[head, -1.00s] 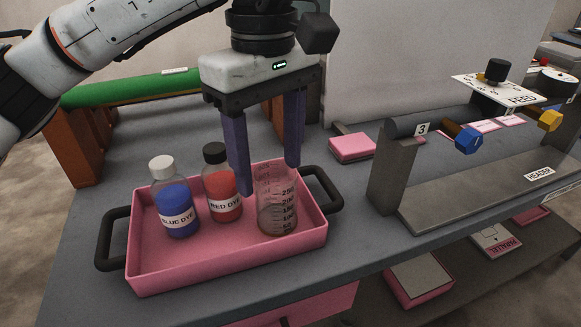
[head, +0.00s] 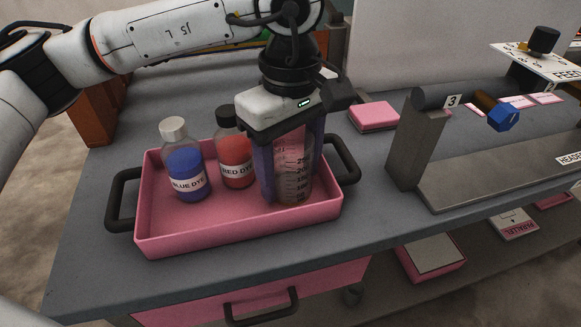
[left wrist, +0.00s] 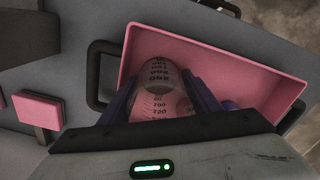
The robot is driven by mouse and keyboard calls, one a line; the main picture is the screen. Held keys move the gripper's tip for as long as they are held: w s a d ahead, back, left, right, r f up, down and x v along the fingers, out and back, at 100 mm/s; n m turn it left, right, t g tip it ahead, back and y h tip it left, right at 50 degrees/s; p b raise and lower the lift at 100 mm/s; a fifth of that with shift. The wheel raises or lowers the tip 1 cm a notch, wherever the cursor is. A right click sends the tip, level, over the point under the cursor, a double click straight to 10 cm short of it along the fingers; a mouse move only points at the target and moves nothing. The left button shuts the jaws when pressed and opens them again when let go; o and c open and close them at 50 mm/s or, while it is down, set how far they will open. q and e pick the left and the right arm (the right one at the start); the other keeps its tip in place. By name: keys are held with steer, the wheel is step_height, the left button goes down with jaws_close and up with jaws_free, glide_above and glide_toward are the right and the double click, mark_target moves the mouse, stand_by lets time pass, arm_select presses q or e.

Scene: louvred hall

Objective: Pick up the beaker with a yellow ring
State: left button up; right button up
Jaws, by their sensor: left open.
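A clear beaker (head: 294,178) with dark graduation marks stands upright at the right end of the pink tray (head: 240,235). I can make out no yellow ring on it. My left gripper (head: 289,188) is open and points down over the beaker, one purple finger on each side of it. In the left wrist view the beaker (left wrist: 157,78) shows between the two fingers (left wrist: 160,96). I cannot tell whether either finger touches it. My right gripper is not in view.
A blue dye bottle (head: 186,168) and a red dye bottle (head: 236,160) stand left of the beaker in the tray. The tray has dark handles at both ends. A pink block (head: 374,116) and a grey stand (head: 412,140) are to the right.

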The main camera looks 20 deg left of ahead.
arm_select(q)
steer(key=shift+f, duration=0.2)
steer(key=c, duration=0.8)
